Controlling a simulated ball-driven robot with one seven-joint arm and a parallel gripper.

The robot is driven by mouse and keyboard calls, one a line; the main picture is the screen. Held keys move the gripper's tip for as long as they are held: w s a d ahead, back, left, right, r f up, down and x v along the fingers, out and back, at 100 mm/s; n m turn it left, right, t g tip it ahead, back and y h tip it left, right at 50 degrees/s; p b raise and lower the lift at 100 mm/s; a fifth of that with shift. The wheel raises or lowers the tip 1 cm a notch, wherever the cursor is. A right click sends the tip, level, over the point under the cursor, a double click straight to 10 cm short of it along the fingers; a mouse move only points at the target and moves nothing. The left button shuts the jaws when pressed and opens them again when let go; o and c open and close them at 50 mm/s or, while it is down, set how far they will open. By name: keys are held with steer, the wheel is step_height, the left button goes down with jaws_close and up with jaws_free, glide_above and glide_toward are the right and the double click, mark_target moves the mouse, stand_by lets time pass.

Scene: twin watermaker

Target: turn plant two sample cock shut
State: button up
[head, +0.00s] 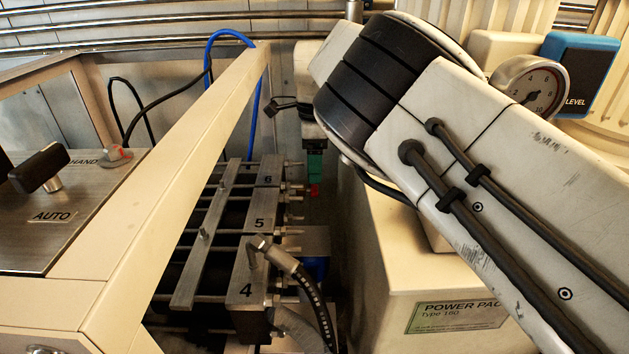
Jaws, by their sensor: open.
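My gripper (315,165) is small and far off in the head view, below the white wrist of my arm, pointing down beside the block stack. Its fingers look green and the gap between them is hard to make out. A small red part (314,189) shows just under the fingertips, at the right side of the stack. It may be the handle of the sample cock, but it is too small to tell which cock it is or how it is turned. I cannot tell whether the fingers touch it.
The block stack (262,222), numbered 4, 5 and 6, has rods sticking out and a hose (302,278). A beige frame bar (180,180) slants on the left, beside a switch panel (95,215). A power pack (400,270) and a gauge (533,88) stand right.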

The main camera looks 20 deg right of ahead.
mark_target(315, 188)
step_height(315, 188, up, 6)
steer(key=shift+f+b, duration=0.15)
steer(key=shift+b, duration=0.25)
stand_by(0.3)
